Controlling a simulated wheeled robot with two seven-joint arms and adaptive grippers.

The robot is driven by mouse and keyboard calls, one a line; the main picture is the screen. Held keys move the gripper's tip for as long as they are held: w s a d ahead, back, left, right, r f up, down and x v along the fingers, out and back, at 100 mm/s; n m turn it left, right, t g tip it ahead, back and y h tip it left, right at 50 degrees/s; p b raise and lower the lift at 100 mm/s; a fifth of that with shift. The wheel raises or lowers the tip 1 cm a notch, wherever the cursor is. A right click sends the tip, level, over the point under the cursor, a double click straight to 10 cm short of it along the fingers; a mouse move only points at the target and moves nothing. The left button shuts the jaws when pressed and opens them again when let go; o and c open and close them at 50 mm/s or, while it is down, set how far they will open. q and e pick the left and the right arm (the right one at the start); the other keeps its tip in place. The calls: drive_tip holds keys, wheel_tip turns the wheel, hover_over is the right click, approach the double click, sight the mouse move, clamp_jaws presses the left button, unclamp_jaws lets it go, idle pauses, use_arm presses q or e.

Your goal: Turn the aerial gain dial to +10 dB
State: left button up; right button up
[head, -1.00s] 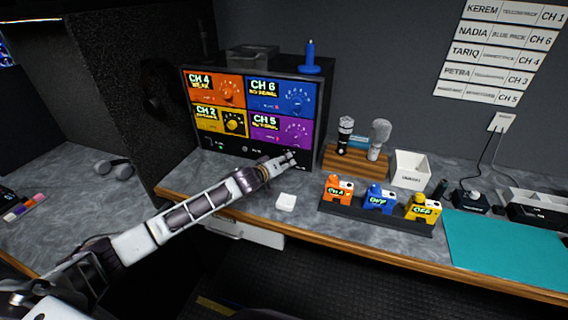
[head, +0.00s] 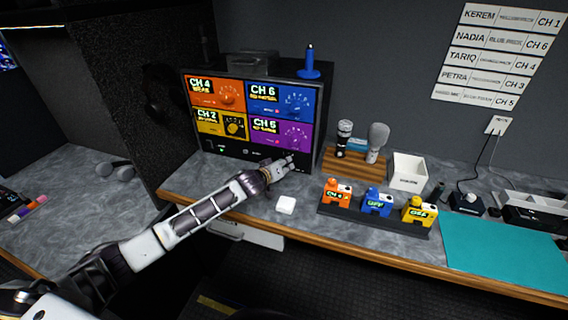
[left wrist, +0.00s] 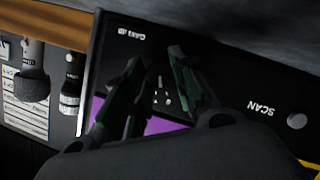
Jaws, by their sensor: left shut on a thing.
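The dark receiver rack (head: 232,152) stands at the back of the desk with orange, blue, yellow and purple channel panels. My left gripper (head: 288,161) is at the rack's lower right front, below the purple panel (head: 280,130). In the left wrist view the rack front appears upside down, and the two dark fingers (left wrist: 158,72) are closed in beside the gain label (left wrist: 131,31). The aerial gain dial itself is mostly hidden between the fingers, with a few pale marks showing there. Its setting cannot be read. My right gripper is in neither view.
A SCAN label and a pale round button (left wrist: 297,121) are beside the fingers. A wooden block (head: 352,166) with two microphones, a white box (head: 408,170) and several coloured packs stand to the right. A small white item (head: 286,205) lies in front.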

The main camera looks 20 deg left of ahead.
use_arm(q)
drive_tip(key=shift+d+m+y+p, duration=0.1)
drive_tip(key=shift+m+y+p, duration=0.5)
drive_tip(key=shift+m+p, duration=0.45)
drive_tip(key=shift+p, duration=0.4)
drive_tip(key=shift+d+m+y+p, duration=0.1)
drive_tip(key=shift+m+y+p, duration=0.55)
drive_tip(key=shift+m, duration=0.3)
drive_tip(key=shift+d+m+y, duration=0.1)
drive_tip(key=shift+m+y, duration=0.55)
drive_tip(key=shift+m, duration=0.15)
drive_tip(key=shift+m+y, duration=0.4)
drive_tip(key=shift+m, duration=0.1)
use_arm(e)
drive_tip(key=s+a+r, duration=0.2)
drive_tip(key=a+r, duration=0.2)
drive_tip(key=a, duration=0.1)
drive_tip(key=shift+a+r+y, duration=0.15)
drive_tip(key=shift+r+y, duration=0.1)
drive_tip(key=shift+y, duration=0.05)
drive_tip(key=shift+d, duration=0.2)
